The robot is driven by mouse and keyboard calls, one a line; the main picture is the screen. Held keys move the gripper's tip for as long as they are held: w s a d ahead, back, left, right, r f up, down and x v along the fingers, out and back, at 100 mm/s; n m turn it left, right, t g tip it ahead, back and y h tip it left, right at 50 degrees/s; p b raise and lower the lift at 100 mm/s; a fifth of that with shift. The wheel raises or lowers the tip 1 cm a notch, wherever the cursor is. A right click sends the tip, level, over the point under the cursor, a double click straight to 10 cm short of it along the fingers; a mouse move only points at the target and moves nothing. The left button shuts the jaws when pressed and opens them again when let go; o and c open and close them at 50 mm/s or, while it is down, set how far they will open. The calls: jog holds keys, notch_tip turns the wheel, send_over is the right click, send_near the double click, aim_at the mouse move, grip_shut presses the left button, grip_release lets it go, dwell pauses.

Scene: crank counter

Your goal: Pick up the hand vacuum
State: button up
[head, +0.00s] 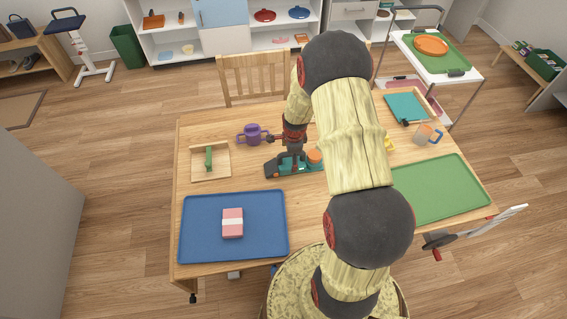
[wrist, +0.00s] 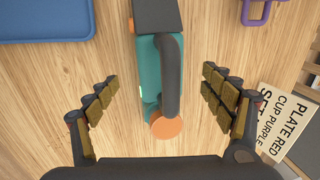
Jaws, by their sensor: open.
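The hand vacuum (head: 284,169) lies on the wooden table. It has a teal body, a dark nozzle toward the left, a dark handle and an orange end cap. In the wrist view the vacuum (wrist: 148,75) runs up the middle, with its orange cap nearest me and its nozzle cut off at the top edge. My gripper (head: 293,150) is over the vacuum in the head view, pointing down. In the wrist view my gripper (wrist: 160,88) is open, one finger on each side of the handle, with visible gaps. Nothing is held.
A purple cup (head: 251,134) stands just behind the vacuum. A blue tray (head: 200,240) with a pink block (head: 232,222), a wooden holder (head: 210,172) and a green tray (head: 440,190) are on the table. A printed card (wrist: 284,120) shows at right in the wrist view. My arm hides the table's middle.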

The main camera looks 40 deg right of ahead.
aim_at(291, 162)
jog(key=f, duration=0.4)
jog(key=d+f+b, duration=0.1)
jog(key=f, duration=0.1)
jog(key=shift+w, duration=0.4)
jog(key=shift+r, duration=0.1)
jog(key=shift+c, duration=1.3)
jog(key=shift+s, duration=0.1)
jog(key=c, duration=1.9)
